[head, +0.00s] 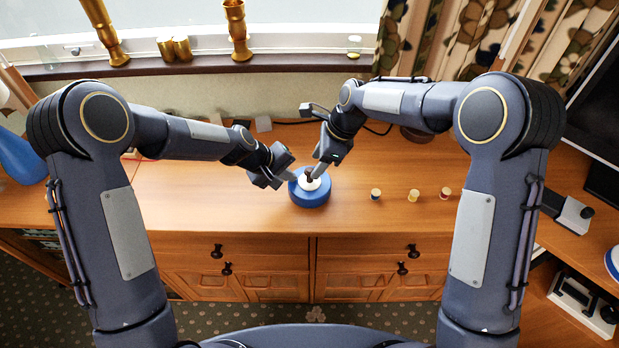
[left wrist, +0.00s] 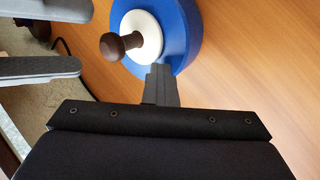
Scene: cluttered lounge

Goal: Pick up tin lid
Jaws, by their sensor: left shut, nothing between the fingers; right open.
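A round blue tin (head: 310,199) stands on the wooden cabinet top in the middle of the head view. A white round lid part with a dark brown knob (left wrist: 112,46) sits at its centre; the white disc (left wrist: 146,30) shows clearly in the left wrist view. My right gripper (head: 316,172) is open above the tin. In the left wrist view its two spread fingers (left wrist: 87,38) point towards the knob, with the knob just beyond the tips.
A cable and small grey blocks (head: 263,124) lie by the back wall. A blue vase (head: 20,158) is at far left. The front of the top is clear.

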